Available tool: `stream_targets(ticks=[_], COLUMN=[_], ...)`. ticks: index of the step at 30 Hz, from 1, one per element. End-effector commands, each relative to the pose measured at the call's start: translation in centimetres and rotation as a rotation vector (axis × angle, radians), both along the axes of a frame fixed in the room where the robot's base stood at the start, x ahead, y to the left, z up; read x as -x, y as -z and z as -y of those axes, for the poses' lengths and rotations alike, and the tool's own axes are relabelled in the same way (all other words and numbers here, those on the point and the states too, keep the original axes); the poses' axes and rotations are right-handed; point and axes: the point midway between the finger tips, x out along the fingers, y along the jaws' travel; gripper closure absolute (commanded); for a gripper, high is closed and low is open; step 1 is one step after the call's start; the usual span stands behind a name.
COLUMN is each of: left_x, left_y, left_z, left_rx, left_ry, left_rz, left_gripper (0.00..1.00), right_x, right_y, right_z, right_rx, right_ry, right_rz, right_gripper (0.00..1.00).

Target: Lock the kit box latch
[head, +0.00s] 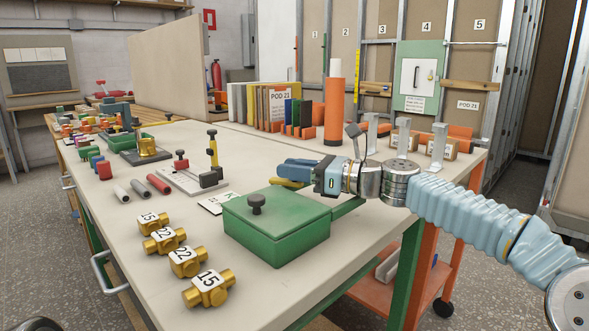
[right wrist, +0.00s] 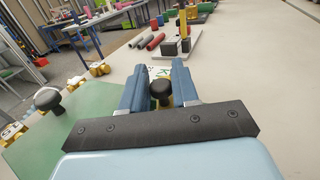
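The green kit box (head: 277,225) stands on the near right part of the bench with its lid down. A black knob (head: 256,203) stands on the lid; it also shows at the left in the right wrist view (right wrist: 48,100). My right gripper (head: 287,173) is just behind the box, reaching left. In the right wrist view its blue fingers (right wrist: 160,82) stand apart, with a second black knob (right wrist: 161,91) between them. Contact with this knob is not clear. A yellow part (head: 287,183) shows below the fingers; the latch itself is largely hidden. My left gripper is out of view.
Several brass valves (head: 208,287) lie left of the box, and a white card (head: 215,203) lies beside it. A block stand (head: 190,180) is farther back. An orange cylinder (head: 333,115) and grey brackets (head: 404,135) stand behind my right arm.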

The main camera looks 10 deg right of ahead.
Motion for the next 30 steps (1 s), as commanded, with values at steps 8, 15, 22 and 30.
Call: stream_targets(ticks=[8,15,22,30], left_x=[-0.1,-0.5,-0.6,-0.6], left_y=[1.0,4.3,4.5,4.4], left_z=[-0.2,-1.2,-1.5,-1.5], left_rx=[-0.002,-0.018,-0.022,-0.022], left_ry=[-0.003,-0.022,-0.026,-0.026], left_rz=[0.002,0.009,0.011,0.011], left_gripper=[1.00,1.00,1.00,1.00], right_x=[0.2,1.0,1.2,1.1], right_y=[0.4,0.5,0.0,0.0], right_z=[-0.2,-0.9,-1.0,-1.0], right_rx=[0.004,0.005,0.000,0.000], right_ry=[0.031,0.229,0.330,0.329], right_rz=[0.002,0.005,0.000,0.000], right_gripper=[1.00,1.00,1.00,0.65])
